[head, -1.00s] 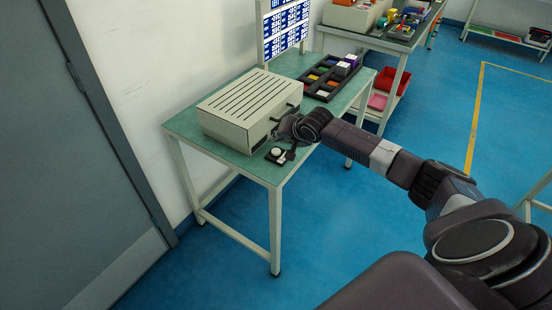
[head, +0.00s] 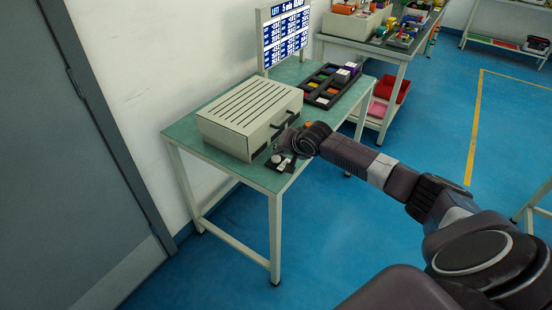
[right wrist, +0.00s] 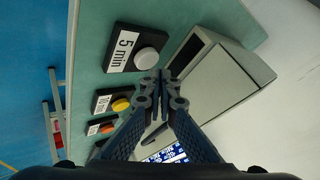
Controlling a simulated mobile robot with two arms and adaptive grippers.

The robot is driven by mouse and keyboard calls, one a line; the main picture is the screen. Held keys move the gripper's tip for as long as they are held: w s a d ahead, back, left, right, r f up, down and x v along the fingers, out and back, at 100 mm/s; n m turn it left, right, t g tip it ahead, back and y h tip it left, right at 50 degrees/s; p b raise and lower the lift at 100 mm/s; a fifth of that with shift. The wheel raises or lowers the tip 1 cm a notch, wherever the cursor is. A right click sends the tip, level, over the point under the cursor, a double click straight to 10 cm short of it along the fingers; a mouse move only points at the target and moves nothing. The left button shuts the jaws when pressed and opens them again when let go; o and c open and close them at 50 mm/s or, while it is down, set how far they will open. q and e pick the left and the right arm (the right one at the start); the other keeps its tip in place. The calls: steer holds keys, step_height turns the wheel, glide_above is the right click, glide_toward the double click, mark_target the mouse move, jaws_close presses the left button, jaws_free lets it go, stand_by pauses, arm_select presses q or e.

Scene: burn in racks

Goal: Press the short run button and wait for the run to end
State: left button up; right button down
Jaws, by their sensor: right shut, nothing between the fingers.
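The button marked "5 min" has a white round cap (right wrist: 146,58) on a black base. In the head view its white cap (head: 277,159) shows at the front edge of the green table (head: 200,150). My right gripper (right wrist: 162,76) is shut and empty, its fingertips just beside the white cap; I cannot tell whether they touch it. In the head view the right gripper (head: 286,150) is over the table edge by the buttons, its tips partly hidden. A yellow button (right wrist: 121,104) marked "10 min" and an orange button (right wrist: 107,128) stand farther along. My left gripper is out of view.
A slotted beige box (head: 228,135) stands on the table behind the buttons. A lit display panel (head: 285,38) with "5 min" on its top line is at the back. A black compartment tray (head: 330,85) lies right of the box. Blue floor in front is clear.

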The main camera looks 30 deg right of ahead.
mark_target(277, 159)
stand_by(0.7)
steer(key=shift+f, duration=0.4)
steer(key=shift+f, duration=0.45)
stand_by(0.6)
steer(key=shift+r, duration=0.1)
steer(key=shift+r+p, duration=0.75)
steer(key=shift+p, duration=0.25)
step_height(277, 159, up, 5)
steer(key=p, duration=0.5)
